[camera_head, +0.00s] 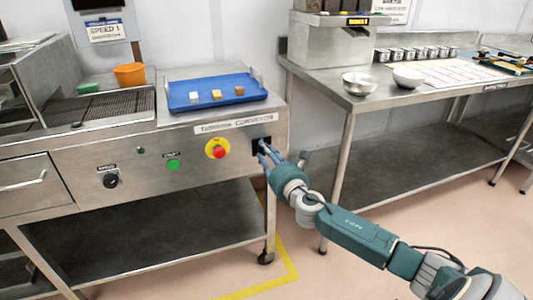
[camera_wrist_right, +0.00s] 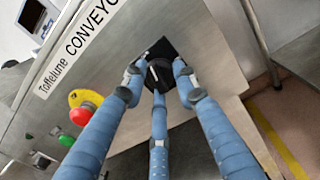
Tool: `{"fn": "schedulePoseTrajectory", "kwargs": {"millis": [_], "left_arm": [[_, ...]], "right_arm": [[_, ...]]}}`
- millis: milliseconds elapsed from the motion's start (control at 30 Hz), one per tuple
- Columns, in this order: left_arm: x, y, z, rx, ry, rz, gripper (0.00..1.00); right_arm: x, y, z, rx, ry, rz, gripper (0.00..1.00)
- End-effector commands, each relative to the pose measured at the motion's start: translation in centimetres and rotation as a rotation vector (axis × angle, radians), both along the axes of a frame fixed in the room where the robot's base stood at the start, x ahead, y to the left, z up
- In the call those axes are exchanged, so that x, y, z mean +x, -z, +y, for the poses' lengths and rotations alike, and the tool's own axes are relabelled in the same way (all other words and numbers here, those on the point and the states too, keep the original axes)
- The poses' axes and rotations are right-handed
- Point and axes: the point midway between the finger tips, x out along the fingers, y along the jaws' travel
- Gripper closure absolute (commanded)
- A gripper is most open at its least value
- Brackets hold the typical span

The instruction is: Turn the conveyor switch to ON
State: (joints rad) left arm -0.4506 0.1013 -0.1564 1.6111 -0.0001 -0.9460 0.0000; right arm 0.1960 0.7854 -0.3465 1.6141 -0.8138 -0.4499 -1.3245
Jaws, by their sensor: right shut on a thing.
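The conveyor switch is a black rotary knob (camera_wrist_right: 160,74) on a dark square plate (camera_wrist_right: 164,47), at the right end of the steel conveyor front panel (camera_head: 228,180). My right gripper (camera_head: 264,151) reaches in from the lower right in the head view. In the wrist view the fingers of the right gripper (camera_wrist_right: 160,82) are closed around the knob, two at the sides and one below. The fingers hide much of the knob and I cannot read its markings, so I cannot tell which way it is set. My left gripper is in neither view.
Left of the switch are a red stop button on yellow (camera_head: 217,149), a green button (camera_head: 173,165) and a black dial (camera_head: 110,181). A blue tray (camera_head: 240,92) with small blocks and an orange cup (camera_head: 129,74) stand above. A steel table (camera_head: 349,101) with bowls is at right.

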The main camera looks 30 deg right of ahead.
Motion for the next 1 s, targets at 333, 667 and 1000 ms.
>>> {"fn": "schedulePoseTrajectory", "kwargs": {"millis": [333,667,1000], "left_arm": [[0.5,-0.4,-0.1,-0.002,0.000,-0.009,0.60],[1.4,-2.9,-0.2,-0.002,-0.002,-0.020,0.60],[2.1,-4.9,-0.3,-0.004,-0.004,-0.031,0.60]], "right_arm": [[0.0,0.1,0.0,0.074,0.000,-0.018,0.98],[0.0,0.2,0.0,0.321,0.000,-0.079,0.98],[0.0,0.2,0.0,0.637,0.001,-0.154,0.98]]}}
